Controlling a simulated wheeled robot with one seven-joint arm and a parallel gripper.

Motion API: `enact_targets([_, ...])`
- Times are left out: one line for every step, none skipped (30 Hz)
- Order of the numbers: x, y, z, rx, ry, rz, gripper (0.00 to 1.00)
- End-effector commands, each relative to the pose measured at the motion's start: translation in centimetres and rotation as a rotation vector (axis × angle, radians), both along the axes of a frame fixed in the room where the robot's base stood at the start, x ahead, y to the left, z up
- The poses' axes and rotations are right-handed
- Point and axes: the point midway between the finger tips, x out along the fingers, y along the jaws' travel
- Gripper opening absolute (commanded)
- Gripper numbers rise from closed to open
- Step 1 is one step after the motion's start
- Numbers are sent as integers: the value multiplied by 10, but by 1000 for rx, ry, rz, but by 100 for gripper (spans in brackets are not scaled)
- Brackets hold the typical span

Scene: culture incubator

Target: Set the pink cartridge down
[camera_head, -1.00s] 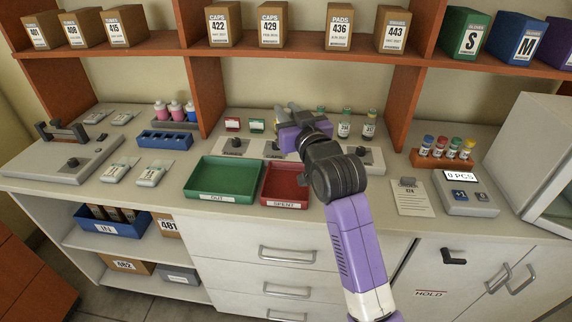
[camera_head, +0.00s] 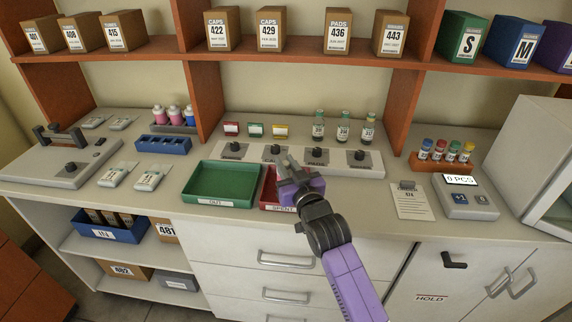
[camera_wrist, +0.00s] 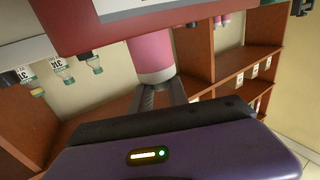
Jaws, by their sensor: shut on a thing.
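The pink cartridge (camera_wrist: 152,55) is between the fingertips of my gripper (camera_wrist: 160,95) in the wrist view, which is roughly upside down. My gripper is shut on it. In the head view my gripper (camera_head: 287,166) is over the right part of the red SPENT tray (camera_head: 267,188) and hides much of it; I cannot make out the cartridge there. The red tray also shows at the top of the wrist view (camera_wrist: 85,35), close to the cartridge's far end. I cannot tell whether they touch.
A green OUT tray (camera_head: 222,184) lies just left of the red tray. A grey panel with several dark knobs (camera_head: 340,163) lies behind. Small vials (camera_head: 342,128) stand at the back. Pink-bodied bottles (camera_head: 174,116) stand behind a blue rack (camera_head: 163,144). Free counter lies right of my gripper.

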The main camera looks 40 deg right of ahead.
Motion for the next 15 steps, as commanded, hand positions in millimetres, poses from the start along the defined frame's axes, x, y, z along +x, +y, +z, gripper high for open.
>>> enact_targets([0,0,1,-1,-2,0,0])
enact_targets([0,0,1,-1,-2,0,0])
enact_targets([0,0,1,0,-1,0,0])
enact_targets([0,0,1,0,-1,0,0])
enact_targets([0,0,1,0,-1,0,0])
enact_targets([0,0,1,0,-1,0,0])
enact_targets([0,0,0,0,-1,0,0])
enact_targets([0,0,-1,0,-1,0,0])
enact_targets([0,0,-3,0,-1,0,0])
enact_targets([0,0,-4,0,-1,0,0])
enact_targets([0,0,-3,0,0,0,26])
enact_targets([0,0,-2,0,0,0,34])
enact_targets([0,0,-2,0,0,0,40])
enact_targets([0,0,-2,0,0,0,42])
enact_targets([0,0,-2,-1,0,0,42])
